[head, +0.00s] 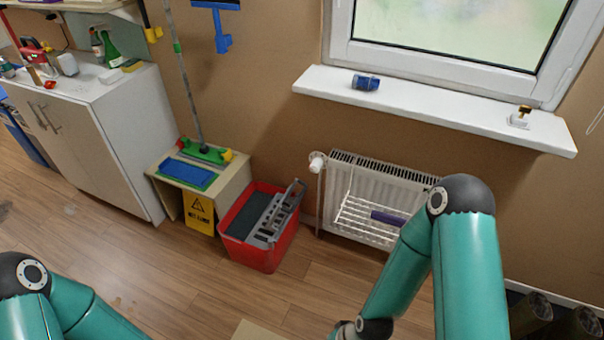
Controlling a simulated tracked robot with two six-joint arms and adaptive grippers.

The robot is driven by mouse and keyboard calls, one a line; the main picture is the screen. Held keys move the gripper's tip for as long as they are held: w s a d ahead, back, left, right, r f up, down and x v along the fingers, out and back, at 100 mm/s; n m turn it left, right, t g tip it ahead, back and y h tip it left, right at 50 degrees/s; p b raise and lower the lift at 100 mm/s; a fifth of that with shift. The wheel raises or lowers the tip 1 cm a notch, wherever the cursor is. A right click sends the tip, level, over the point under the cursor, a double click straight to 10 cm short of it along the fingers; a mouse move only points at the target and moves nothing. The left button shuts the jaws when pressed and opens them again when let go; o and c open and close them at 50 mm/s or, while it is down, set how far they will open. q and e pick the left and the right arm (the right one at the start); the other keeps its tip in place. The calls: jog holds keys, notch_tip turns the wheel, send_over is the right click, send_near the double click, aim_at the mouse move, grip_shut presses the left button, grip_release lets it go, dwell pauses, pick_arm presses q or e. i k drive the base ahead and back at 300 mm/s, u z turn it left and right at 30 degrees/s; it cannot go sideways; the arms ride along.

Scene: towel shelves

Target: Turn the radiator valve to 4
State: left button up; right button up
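The white radiator (345,170) hangs low on the wall under the window. Its white valve knob (317,162) sits at the radiator's upper left corner. The numbers on the knob are too small to read. A white wire rack hangs on the radiator's front with a purple item (388,218) on it. My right arm comes up from the bottom and covers the radiator's right part. Its gripper is out of view below the frame. My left arm shows only in the lower left corner, and its gripper is out of view. Neither arm touches the valve.
A red mop bucket (262,262) stands on the floor just left of the radiator. A low wooden stand (236,182) with a yellow sign (200,214) is beside it. A white windowsill (430,110) juts out above. Wooden floor in front is mostly free.

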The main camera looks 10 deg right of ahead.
aim_at(317, 164)
jog(key=z, duration=0.2)
jog(key=i, duration=0.9)
jog(key=u, duration=0.1)
